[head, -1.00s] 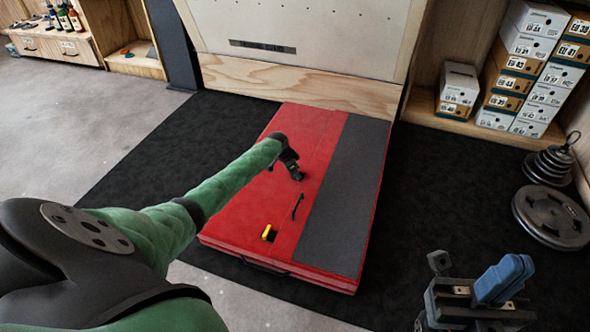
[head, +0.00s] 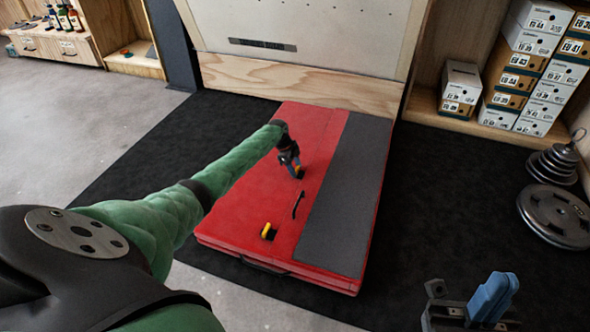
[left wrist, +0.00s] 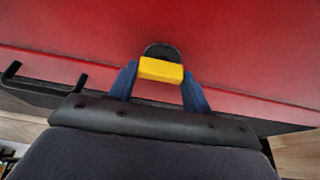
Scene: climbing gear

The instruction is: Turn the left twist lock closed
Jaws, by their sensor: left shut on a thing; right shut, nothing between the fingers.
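Two yellow-handled twist locks sit on the red crash pad (head: 310,135). The nearer lock (head: 268,231) is free, with nothing touching it. My left gripper (head: 298,172) is at the farther lock, past the black strap handle. In the left wrist view its two blue fingers are shut on that lock's yellow handle (left wrist: 160,70), with the dark round base behind it against the red surface. In the head view the gripper mostly covers this lock. My right gripper (head: 493,298) is shut and empty at the lower right, away from the pad.
A black handle (head: 298,204) lies between the two locks. A grey strip (head: 340,200) runs along the pad's right side. A wooden board stands behind. Shoe boxes (head: 525,80) and weight plates (head: 555,212) are at the right.

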